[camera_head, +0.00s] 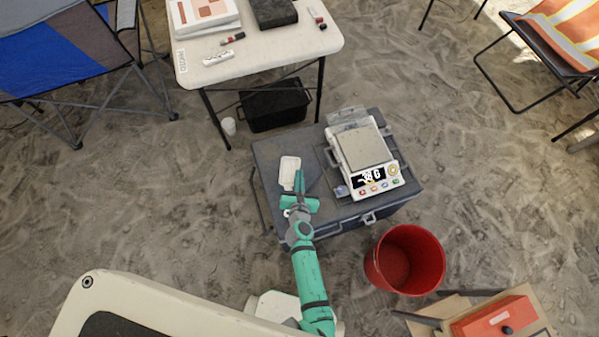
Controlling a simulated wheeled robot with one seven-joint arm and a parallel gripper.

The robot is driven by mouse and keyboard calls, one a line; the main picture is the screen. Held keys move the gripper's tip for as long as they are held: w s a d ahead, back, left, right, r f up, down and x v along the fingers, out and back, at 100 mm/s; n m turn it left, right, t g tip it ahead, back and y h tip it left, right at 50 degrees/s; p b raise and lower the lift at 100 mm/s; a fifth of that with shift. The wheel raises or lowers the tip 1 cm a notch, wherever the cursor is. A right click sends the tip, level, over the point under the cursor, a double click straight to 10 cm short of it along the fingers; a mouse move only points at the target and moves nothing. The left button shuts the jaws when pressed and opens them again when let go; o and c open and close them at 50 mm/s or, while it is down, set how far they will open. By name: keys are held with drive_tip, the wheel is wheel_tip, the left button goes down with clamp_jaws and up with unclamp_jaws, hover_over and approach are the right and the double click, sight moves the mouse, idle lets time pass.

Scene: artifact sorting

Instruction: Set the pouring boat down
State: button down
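The pouring boat (290,169) is a small, pale, shallow dish with a narrow lower end. It shows over the left part of the grey case's lid (268,154), left of the scale. My gripper (298,179), teal, reaches up from below. Its fingers are close together at the middle of the palm, at the boat's narrow lower end, and appear shut on it. The fingers hide part of that end. A dark shadow lies on the lid right of the fingers. From this view I cannot tell how far the boat is above the lid.
A white scale (364,152) with a display and coloured buttons stands on the case's right half. A red bucket (405,260) stands on the sand at lower right. A white table (270,49) and a black crate (274,106) are behind. Some lid is bare around the boat.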

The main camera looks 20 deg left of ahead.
sight(289, 165)
drive_tip(key=shift+w+a+f, duration=0.2)
drive_tip(key=shift+w+f, duration=0.9)
drive_tip(key=shift+f, duration=0.05)
drive_tip(key=shift+w+a+f, duration=0.15)
drive_tip(key=shift+w+f, duration=0.9)
drive_tip(key=shift+f, duration=0.05)
drive_tip(key=shift+w+a+f, duration=0.15)
drive_tip(key=shift+a+f, duration=0.05)
drive_tip(key=shift+f, duration=0.3)
drive_tip(key=shift+w+f, duration=0.15)
drive_tip(key=shift+w, duration=0.05)
drive_tip(key=shift+a, duration=0.1)
drive_tip(key=shift+f, duration=0.1)
